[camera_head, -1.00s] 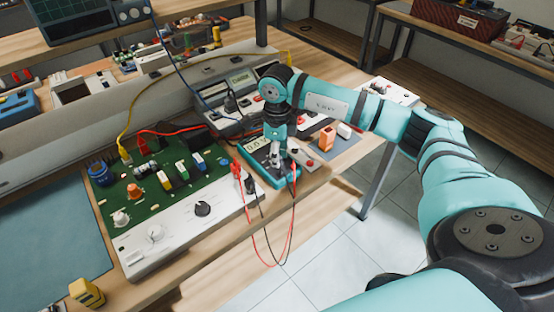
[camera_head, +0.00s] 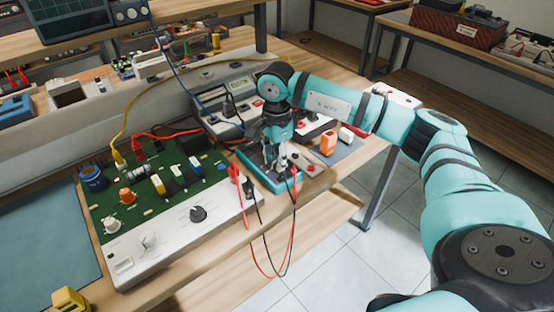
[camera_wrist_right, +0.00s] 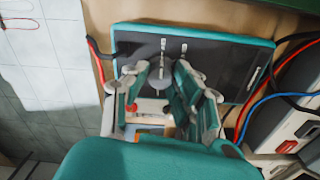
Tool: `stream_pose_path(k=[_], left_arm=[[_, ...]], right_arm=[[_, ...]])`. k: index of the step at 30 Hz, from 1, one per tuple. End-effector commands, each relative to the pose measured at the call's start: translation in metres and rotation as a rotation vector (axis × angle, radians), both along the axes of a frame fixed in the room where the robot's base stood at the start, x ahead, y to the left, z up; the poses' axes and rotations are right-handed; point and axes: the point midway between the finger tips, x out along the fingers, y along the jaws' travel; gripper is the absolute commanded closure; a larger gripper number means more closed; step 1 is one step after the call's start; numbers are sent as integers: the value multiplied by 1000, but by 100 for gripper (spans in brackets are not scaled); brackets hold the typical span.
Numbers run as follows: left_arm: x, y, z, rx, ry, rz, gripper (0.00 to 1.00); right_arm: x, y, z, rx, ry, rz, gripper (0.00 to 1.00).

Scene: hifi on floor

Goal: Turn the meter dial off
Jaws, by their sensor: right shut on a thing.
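The meter (camera_head: 285,188) is a flat teal-edged unit on the workbench, below my right gripper (camera_head: 273,165) in the head view. In the right wrist view the meter (camera_wrist_right: 235,55) shows a dark face with a teal rim. My right gripper (camera_wrist_right: 160,75) is over its face, with its fingers closed around the dial area. The display is not readable now. My left gripper is out of view.
A green circuit board (camera_head: 140,195) with a white knob panel (camera_head: 170,238) is left of the meter. Red and black leads (camera_head: 290,225) hang over the bench edge. A grey instrument (camera_head: 232,108) stands behind, and orange and white blocks (camera_head: 328,143) lie to the right.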

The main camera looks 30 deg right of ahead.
Motion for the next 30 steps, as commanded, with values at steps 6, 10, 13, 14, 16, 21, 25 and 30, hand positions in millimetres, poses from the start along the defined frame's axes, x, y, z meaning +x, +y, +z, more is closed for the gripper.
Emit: stream_pose_path(k=[6,10,13,14,16,21,25,30], left_arm=[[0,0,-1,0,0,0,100],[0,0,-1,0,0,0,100],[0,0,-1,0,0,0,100],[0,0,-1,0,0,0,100],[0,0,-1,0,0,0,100],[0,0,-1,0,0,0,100],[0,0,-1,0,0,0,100],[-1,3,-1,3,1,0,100]], right_arm=[[1,0,1,1,-4,17,100],[1,0,2,2,-4,17,100],[1,0,2,2,-4,17,100],[1,0,2,2,-4,16,100],[1,0,2,2,-4,16,71],[1,0,1,1,-3,16,52],[1,0,1,1,-2,16,52],[1,0,3,1,-2,16,52]])
